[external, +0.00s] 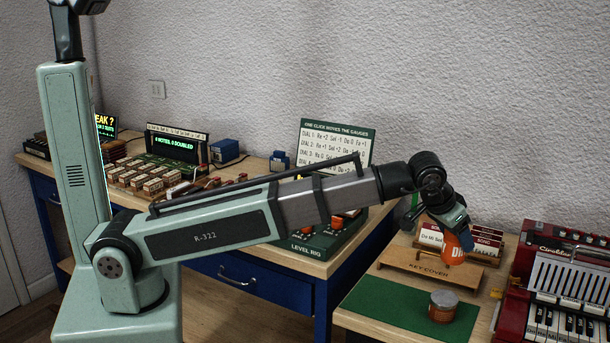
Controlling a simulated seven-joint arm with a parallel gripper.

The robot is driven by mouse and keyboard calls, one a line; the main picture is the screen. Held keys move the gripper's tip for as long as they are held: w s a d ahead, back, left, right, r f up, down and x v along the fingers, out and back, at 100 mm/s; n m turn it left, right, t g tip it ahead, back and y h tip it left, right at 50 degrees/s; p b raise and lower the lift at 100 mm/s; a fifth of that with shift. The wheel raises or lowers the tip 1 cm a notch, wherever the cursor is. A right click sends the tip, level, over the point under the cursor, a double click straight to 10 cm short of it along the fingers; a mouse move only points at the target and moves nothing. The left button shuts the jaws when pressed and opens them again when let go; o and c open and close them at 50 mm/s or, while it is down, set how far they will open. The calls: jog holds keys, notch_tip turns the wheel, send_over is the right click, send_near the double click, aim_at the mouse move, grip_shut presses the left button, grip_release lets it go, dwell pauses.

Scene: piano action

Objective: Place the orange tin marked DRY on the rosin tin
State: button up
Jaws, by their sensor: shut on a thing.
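My gripper (447,217) is shut on the orange tin (456,247), whose side shows part of a white marking beginning "D". The tin is tilted and held in the air above the right-hand table. A small round tin with a grey lid and a brownish side (443,306), likely the rosin tin, stands upright on a green mat (385,308). The orange tin is above and slightly right of it in the picture, apart from it. My fingertips are partly hidden by the gripper body and the tin.
A wooden key cover stand (432,270) with song cards (432,238) stands behind the mat. A red accordion (560,285) is at the right. A green level rig (318,243) and a sign board (336,145) are on the blue-fronted desk. The mat's left part is clear.

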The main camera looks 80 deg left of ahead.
jog(key=shift+f, duration=5.4)
jog(key=shift+f, duration=0.1)
jog(key=o, duration=1.2)
jog(key=shift+c, duration=0.2)
jog(key=a+v, duration=0.1)
jog(key=v, duration=1.1)
jog(key=shift+d, duration=0.45)
